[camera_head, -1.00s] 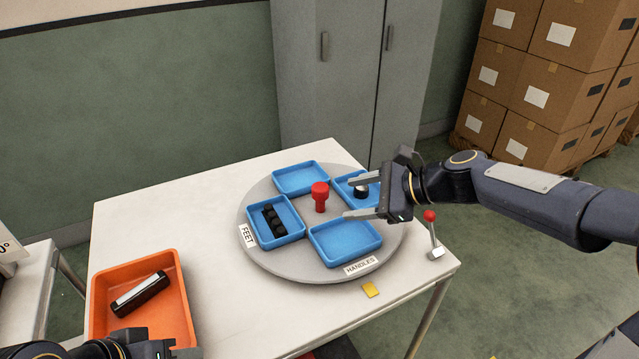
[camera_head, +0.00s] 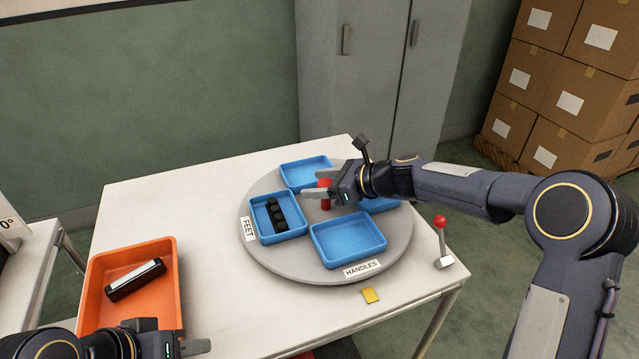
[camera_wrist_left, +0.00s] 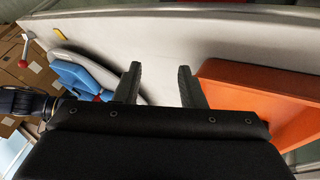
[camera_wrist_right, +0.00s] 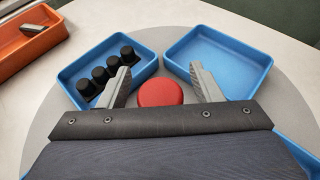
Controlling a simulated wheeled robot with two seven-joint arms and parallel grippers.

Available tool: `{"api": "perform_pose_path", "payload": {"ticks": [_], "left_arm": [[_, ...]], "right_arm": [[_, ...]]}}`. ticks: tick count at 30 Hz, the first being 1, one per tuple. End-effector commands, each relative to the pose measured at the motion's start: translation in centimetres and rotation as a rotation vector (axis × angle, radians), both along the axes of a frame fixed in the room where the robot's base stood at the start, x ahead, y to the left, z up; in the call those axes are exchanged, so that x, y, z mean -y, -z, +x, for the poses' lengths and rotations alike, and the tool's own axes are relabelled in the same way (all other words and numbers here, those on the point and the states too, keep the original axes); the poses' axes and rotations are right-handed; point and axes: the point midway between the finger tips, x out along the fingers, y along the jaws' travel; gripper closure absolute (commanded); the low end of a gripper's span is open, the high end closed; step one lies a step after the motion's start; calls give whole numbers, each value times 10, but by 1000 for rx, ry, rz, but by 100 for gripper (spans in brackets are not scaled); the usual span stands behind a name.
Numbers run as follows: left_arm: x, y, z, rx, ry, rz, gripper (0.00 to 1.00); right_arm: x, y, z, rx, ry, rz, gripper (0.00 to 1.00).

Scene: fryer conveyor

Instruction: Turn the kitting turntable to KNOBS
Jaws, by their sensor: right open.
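The grey round turntable (camera_head: 285,265) lies on the white table and carries several blue trays. FEET (camera_head: 249,229) is on its left edge and HANDLES (camera_head: 362,268) on its front edge; a KNOBS label is not visible. A red post (camera_head: 325,202) stands at its centre. My right gripper (camera_head: 318,187) is open at the post; in the right wrist view the red top (camera_wrist_right: 160,93) shows between the spread fingers. I cannot tell if they touch it. My left gripper (camera_wrist_left: 160,85) is open and empty, near the orange bin's front in the head view.
The orange bin (camera_head: 172,285) holds a black-and-white bar (camera_head: 135,279). Black feet (camera_head: 276,214) lie in the left blue tray. A red-balled lever (camera_head: 441,240) stands at the table's right edge, and a yellow tag (camera_head: 370,295) lies near the front. My right arm partly hides the right tray (camera_head: 380,206).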

Motion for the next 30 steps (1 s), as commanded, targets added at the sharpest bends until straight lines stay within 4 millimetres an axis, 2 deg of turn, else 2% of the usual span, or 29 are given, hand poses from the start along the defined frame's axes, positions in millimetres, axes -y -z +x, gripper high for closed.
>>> {"api": "perform_pose_path", "payload": {"ticks": [8,21,30], "left_arm": [[0,0,0,0,0,0,64],[0,0,0,0,0,0,64],[0,2,0,0,0,0,64]], "right_arm": [[-1,1,1,0,0,0,43],[-1,1,0,0,0,0,100],[-1,1,1,0,16,0,100]]}}
